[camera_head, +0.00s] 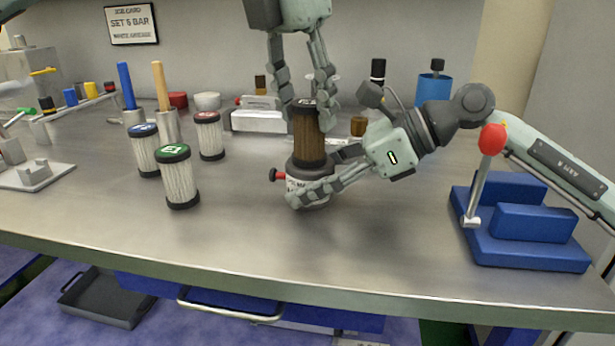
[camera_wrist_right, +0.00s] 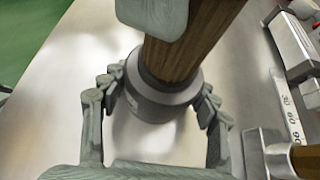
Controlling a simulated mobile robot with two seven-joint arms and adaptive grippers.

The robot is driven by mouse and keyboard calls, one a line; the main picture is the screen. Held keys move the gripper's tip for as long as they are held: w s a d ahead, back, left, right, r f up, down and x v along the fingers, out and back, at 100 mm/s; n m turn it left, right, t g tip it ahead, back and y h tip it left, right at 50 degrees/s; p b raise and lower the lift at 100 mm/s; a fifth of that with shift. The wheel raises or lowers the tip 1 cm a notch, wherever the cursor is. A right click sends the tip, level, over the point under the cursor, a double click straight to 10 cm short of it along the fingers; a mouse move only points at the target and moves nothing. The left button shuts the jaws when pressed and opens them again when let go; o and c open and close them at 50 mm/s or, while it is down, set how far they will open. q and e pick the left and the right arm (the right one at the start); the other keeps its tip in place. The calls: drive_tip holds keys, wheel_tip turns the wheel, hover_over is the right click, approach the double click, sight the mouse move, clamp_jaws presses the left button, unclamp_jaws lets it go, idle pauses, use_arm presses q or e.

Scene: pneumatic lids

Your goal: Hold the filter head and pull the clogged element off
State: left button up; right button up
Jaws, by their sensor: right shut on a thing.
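The clogged element (camera_head: 309,140) is a brown, dirty cylinder with a dark top cap. It stands upright in the dark grey filter head (camera_head: 294,188), which has a white label and a red-and-black knob on its left. My right gripper (camera_head: 312,180) is shut around the filter head, low at the table; its fingers flank the head (camera_wrist_right: 150,106) in the right wrist view. My left gripper (camera_head: 306,108) points down from above, its fingers on both sides of the element's top. They look apart, though contact is unclear. One grey finger covers the element's upper part (camera_wrist_right: 182,55) in the right wrist view.
Clean white elements with green (camera_head: 180,180), blue (camera_head: 145,152) and red (camera_head: 209,136) tops stand left. A blue stepped block (camera_head: 530,250) with a red-knobbed lever stands right. A blue cup (camera_head: 433,88) and small bottles are behind. The front table strip is clear.

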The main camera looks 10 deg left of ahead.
use_arm(q)
drive_tip(key=c, duration=0.6)
use_arm(e)
drive_tip(key=shift+s+f, duration=0.15)
drive_tip(key=shift+f, duration=0.2)
use_arm(q)
drive_tip(key=shift+r, duration=0.15)
drive_tip(key=shift+w+d+v, duration=0.1)
drive_tip(key=shift+w+v, duration=0.1)
drive_tip(key=shift+v, duration=0.65)
drive_tip(key=shift+w+d+v, duration=0.1)
drive_tip(key=shift+w+v, duration=0.05)
drive_tip(key=shift+v, duration=0.7)
drive_tip(key=shift+r, duration=0.25)
drive_tip(key=shift+w+d+v, duration=0.1)
drive_tip(key=shift+w+v, duration=0.05)
drive_tip(key=shift+v, duration=0.65)
drive_tip(key=shift+w+d+v, duration=0.1)
drive_tip(key=shift+w+v, duration=0.1)
drive_tip(key=shift+v, duration=0.6)
drive_tip(key=shift+w+d+v, duration=0.1)
drive_tip(key=shift+w+v, duration=0.05)
drive_tip(key=shift+v, duration=0.65)
drive_tip(key=shift+r, duration=0.1)
